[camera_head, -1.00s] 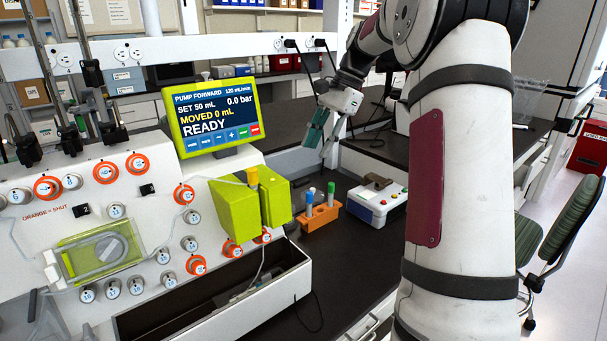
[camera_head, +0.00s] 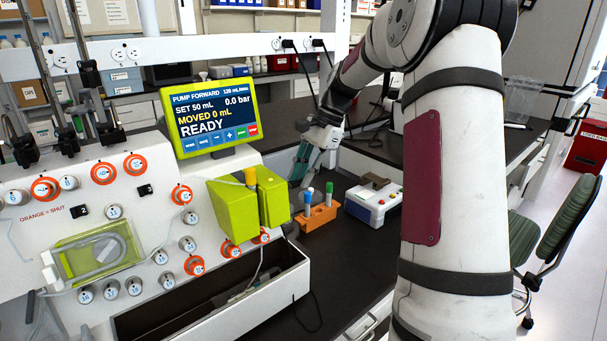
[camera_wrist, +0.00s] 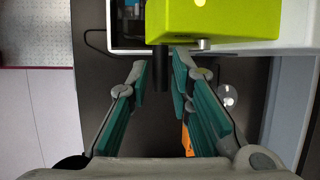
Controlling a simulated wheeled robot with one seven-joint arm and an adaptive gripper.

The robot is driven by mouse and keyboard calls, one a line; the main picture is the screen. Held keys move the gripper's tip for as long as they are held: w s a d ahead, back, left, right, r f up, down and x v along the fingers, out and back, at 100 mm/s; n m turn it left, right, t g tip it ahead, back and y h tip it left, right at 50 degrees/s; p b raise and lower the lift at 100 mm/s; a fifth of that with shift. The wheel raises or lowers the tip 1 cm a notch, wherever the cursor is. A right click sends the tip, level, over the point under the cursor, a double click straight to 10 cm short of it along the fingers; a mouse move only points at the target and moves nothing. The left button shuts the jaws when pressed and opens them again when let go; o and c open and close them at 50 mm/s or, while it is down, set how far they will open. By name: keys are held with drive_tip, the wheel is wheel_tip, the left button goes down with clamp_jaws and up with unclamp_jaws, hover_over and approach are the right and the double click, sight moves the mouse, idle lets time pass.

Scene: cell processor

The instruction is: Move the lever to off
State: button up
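A yellow-green two-part block (camera_head: 235,212) stands at the right end of the white processor (camera_head: 130,240). In the wrist view the same block (camera_wrist: 215,18) fills the top. A short dark bar (camera_wrist: 161,74), which may be the lever, sticks out from under the block between my fingertips. I cannot tell whether the fingers touch it. My gripper (camera_head: 299,172) is just right of the block, above the bench, pointing down. In the wrist view its teal fingers (camera_wrist: 160,66) stand apart. The lever cannot be made out in the head view.
An orange rack (camera_head: 316,218) with tubes stands just below my gripper. A white device (camera_head: 373,203) with colored buttons sits to its right. The pump screen (camera_head: 212,117) reads READY. An open white tray (camera_head: 270,285) runs along the processor's front. Dark bench top (camera_head: 335,265) is free nearby.

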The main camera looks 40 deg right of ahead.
clamp_jaws()
wheel_tip(320, 180, down, 8)
drive_tip(key=n+t+y+b, duration=0.2)
drive_tip(key=n+t+b, duration=0.1)
drive_tip(key=t+b, duration=0.9)
drive_tip(key=shift+r+b, duration=0.25)
drive_tip(key=shift+b, duration=0.5)
drive_tip(key=shift+t+b, duration=0.5)
drive_tip(key=shift+b, duration=0.1)
